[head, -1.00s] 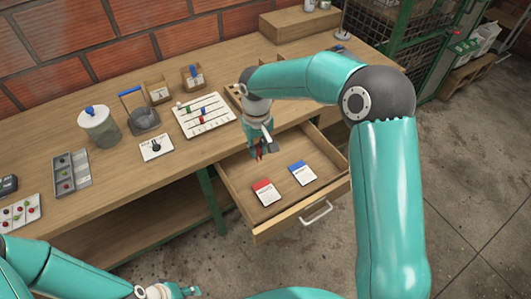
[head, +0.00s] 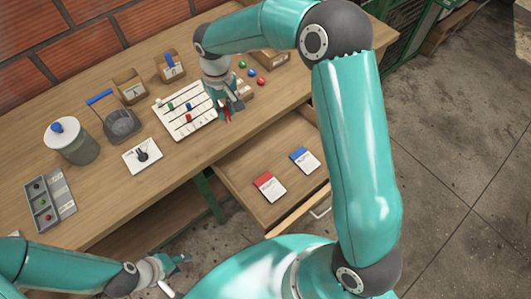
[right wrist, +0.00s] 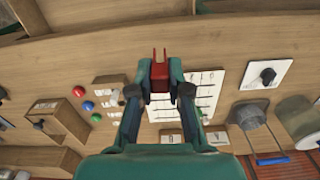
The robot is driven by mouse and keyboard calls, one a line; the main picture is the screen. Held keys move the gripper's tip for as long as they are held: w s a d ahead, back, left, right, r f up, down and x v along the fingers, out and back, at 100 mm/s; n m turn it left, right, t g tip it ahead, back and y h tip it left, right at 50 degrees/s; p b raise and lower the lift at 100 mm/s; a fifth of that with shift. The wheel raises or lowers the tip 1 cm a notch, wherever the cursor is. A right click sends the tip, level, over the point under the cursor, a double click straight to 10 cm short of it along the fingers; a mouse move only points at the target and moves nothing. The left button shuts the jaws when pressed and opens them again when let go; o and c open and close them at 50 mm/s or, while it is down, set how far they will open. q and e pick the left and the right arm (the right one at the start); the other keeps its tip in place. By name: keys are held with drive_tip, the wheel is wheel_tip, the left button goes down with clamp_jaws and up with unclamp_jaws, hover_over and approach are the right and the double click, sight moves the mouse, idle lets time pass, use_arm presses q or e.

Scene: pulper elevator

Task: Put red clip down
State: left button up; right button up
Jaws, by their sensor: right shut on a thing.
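My right gripper (head: 232,106) is shut on the red clip (head: 227,117), which points downward over the tabletop at the right edge of the white lined board (head: 168,104). The right wrist view shows the red clip (right wrist: 159,76) between the two fingertips (right wrist: 160,90), with the board (right wrist: 213,90) beside and below it. The clip appears apart from the surface, but its exact height is unclear. Small green, blue and red pieces sit on the board's lines. My left gripper (head: 176,264) is low at the table's front; its finger opening is unclear.
The open drawer (head: 245,208) holds a red-topped card (head: 269,188) and a blue-topped card (head: 304,160). A card with a black knob (head: 142,156), a scoop (head: 119,122), a lidded jar (head: 72,142) and a grey tray (head: 50,203) stand left. Coloured balls (head: 261,82) lie right.

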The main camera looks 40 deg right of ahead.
drive_tip(key=s+d+f+n+b, duration=0.2)
drive_tip(key=d+f+n+b, duration=0.3)
drive_tip(key=n+b, duration=0.5)
drive_tip(key=s+d+f+n+b, duration=0.1)
drive_tip(key=d+f+n+b, duration=0.3)
drive_tip(key=d+n+b, duration=0.65)
drive_tip(key=shift+m, duration=0.85)
drive_tip(key=a+f+b, duration=0.1)
drive_tip(key=f, duration=0.5)
drive_tip(key=a+f+b, duration=0.1)
drive_tip(key=f, duration=0.5)
drive_tip(key=a+f+b, duration=0.1)
drive_tip(key=f, duration=0.5)
drive_tip(key=shift+f+b, duration=0.3)
drive_tip(key=shift+b, duration=0.05)
drive_tip(key=shift+s, duration=0.1)
drive_tip(key=shift+f, duration=0.15)
drive_tip(key=o, duration=0.5)
drive_tip(key=shift+r, duration=0.2)
